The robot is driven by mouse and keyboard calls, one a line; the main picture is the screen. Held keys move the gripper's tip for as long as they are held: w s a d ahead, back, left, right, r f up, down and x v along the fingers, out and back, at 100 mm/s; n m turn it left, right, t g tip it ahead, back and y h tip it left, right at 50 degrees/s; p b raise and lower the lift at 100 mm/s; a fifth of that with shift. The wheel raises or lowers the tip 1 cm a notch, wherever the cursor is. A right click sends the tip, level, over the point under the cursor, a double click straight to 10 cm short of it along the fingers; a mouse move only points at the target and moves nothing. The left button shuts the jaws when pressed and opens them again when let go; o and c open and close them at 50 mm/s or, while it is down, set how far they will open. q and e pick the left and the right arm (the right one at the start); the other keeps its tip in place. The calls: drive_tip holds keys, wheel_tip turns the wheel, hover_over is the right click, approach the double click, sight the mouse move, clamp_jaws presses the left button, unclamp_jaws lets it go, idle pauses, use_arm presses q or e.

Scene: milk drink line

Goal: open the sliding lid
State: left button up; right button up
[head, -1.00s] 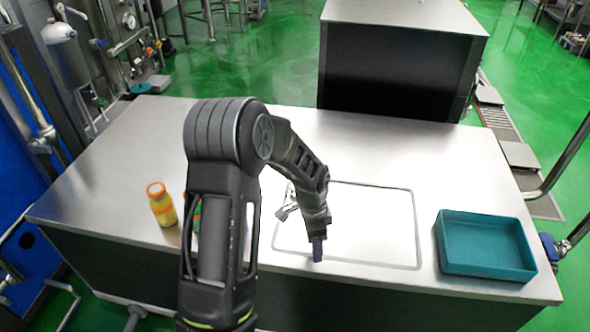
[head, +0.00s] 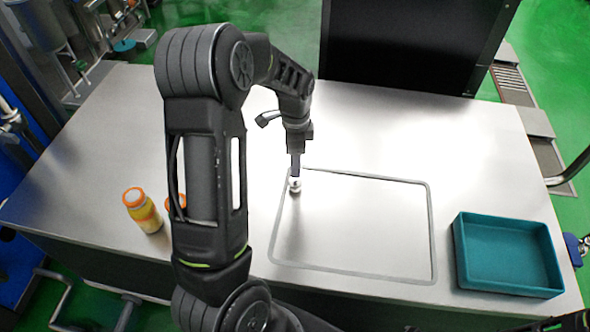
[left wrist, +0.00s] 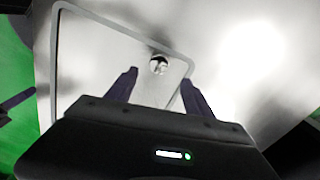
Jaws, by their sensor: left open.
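The sliding lid (head: 365,225) is a flat metal panel within a dark rectangular outline, flush with the steel worktop. A small round shiny knob (head: 295,185) stands on it near its far left corner. My left gripper (head: 296,168) points down just above the knob. In the left wrist view the knob (left wrist: 158,65) shows beyond and between the spread fingertips of the left gripper (left wrist: 160,84), with nothing held. Touching is not visible. My right gripper is out of view.
Two bottles with orange caps stand on the left of the worktop (head: 100,130); the nearer-left one (head: 143,210) shows clearly, the other (head: 176,203) is partly behind my arm. A teal tray (head: 507,255), looking empty, sits at right. The worktop between is clear.

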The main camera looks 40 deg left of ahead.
sight(295, 180)
use_arm(q)
drive_tip(key=shift+f+p, duration=0.5)
drive_tip(key=shift+f, duration=3.45)
clamp_jaws()
